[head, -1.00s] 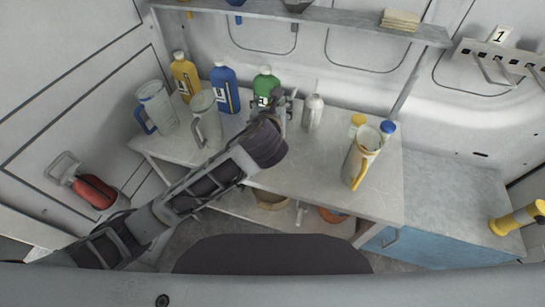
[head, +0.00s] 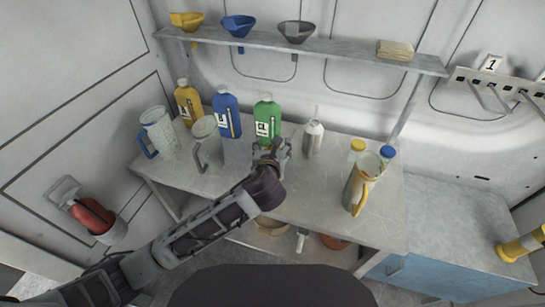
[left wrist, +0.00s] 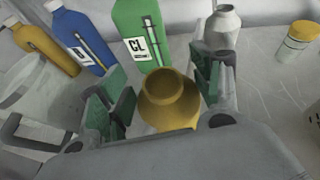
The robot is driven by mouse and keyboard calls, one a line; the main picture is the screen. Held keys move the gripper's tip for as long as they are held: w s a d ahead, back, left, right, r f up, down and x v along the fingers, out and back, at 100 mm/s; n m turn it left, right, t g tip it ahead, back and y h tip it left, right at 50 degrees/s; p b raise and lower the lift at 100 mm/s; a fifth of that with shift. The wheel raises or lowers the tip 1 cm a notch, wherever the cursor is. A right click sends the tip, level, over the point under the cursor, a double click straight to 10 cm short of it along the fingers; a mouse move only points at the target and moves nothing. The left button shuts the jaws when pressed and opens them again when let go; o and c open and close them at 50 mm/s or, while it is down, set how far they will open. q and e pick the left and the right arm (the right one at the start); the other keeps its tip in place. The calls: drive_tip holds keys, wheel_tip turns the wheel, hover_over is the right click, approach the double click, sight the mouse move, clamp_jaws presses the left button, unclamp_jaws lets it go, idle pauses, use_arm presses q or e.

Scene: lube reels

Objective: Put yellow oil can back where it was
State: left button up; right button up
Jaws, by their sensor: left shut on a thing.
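A yellow oil can (left wrist: 168,105) with a round open neck stands between the fingers of my left gripper (left wrist: 162,88) in the left wrist view. My left gripper is shut on it. In the head view, my left gripper (head: 273,150) is over the table, just in front of the green bottle (head: 266,118); there the can is hidden behind the gripper and arm. I cannot tell whether the can touches the table. A silver can (head: 313,138) stands to the right of the gripper. My right gripper is not in view.
Blue (head: 227,115) and yellow (head: 189,103) bottles stand left of the green one. Two clear jugs (head: 207,142) stand at the left. A yellow-handled jug (head: 360,185) and small capped jars (head: 387,153) stand right. The table's middle right (head: 310,190) is clear.

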use_arm(q)
drive_tip(key=shift+f, duration=0.2)
drive_tip(key=shift+f, duration=1.55)
clamp_jaws()
drive_tip(key=shift+s+f, duration=0.3)
drive_tip(key=shift+f, duration=0.25)
drive_tip(key=o, duration=1.1)
unclamp_jaws()
drive_tip(key=shift+f, duration=0.1)
drive_tip(key=o, duration=0.5)
drive_tip(key=shift+w, duration=0.25)
drive_tip(key=shift+r, duration=0.4)
drive_tip(key=shift+s, duration=0.1)
drive_tip(key=shift+b+v, duration=0.3)
drive_tip(key=shift+v, duration=5.6)
